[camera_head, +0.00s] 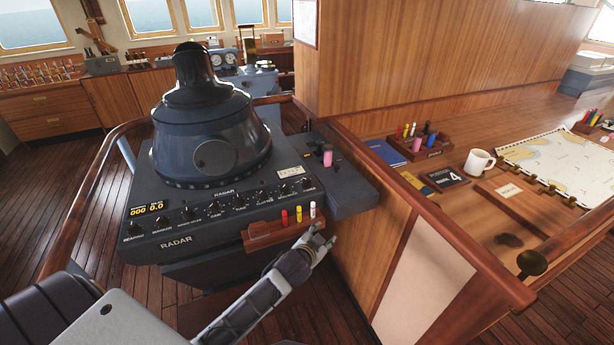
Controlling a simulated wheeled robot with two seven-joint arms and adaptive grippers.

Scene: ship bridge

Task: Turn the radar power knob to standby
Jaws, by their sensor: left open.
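The radar console (215,245) is a dark grey unit with a sloped front panel and a domed viewing hood on top. A row of small black knobs runs along the panel under two yellow number displays. The knob at the far right end (306,183) has a label that looks like POWER, but it is too small to read surely, and its pointer setting cannot be told. My left gripper (324,241) is open and empty, below and slightly right of that knob, apart from it, near the marker rack. My right gripper is not in view.
A wooden rack (268,238) with red, yellow and white markers is fixed on the console's front edge, close to my left gripper. A wooden rail (78,215) curves round the console's left. A chart desk with a white mug (479,162) stands at the right behind a partition.

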